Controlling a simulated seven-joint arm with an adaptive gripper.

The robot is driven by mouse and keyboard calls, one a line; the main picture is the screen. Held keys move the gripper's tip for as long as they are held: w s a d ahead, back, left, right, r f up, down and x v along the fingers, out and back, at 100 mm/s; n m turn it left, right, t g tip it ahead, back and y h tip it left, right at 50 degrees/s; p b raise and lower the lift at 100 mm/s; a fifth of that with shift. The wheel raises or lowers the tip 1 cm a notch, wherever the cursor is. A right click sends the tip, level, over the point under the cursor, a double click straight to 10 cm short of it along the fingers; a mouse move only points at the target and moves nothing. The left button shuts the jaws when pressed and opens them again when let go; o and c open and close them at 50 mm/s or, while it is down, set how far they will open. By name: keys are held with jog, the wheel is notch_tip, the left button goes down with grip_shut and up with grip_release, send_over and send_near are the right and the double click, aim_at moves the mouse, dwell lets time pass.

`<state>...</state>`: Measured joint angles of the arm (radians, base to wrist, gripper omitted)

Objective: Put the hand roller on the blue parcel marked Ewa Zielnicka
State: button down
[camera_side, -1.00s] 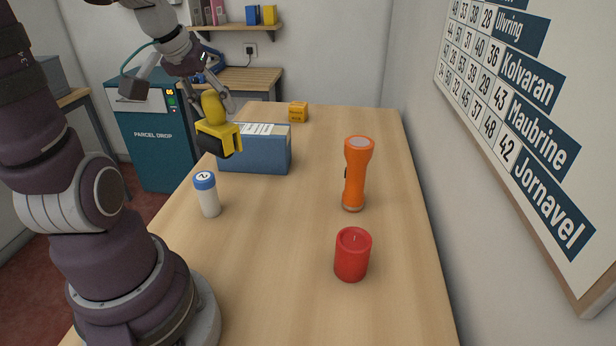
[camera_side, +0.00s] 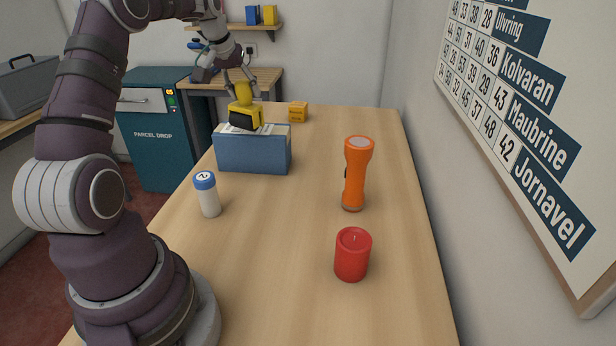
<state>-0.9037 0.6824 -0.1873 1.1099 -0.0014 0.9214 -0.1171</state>
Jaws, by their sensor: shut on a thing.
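My gripper (camera_side: 241,84) is shut on the yellow hand roller (camera_side: 251,113), which has a black front. The roller is upright at the top of the blue parcel (camera_side: 254,153), over its left part. I cannot tell whether the roller touches the parcel's top or hangs just above it. The parcel stands on the far left part of the counter. A white label shows along its top edge, partly behind the roller; the name on it is too small to read.
On the wooden counter (camera_side: 285,240) stand a white bottle with a blue cap (camera_side: 208,195), an orange torch (camera_side: 356,175), a red candle (camera_side: 352,256) and a small yellow-orange box (camera_side: 298,112). The teal parcel drop (camera_side: 157,145) is beyond the counter's left edge. The counter's middle is clear.

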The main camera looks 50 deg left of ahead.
jog(key=shift+f, duration=0.8)
jog(key=shift+f, duration=0.1)
jog(key=shift+f, duration=0.55)
jog(key=c, duration=0.6)
grip_release()
jog(key=shift+c, duration=0.2)
jog(key=shift+r, duration=0.1)
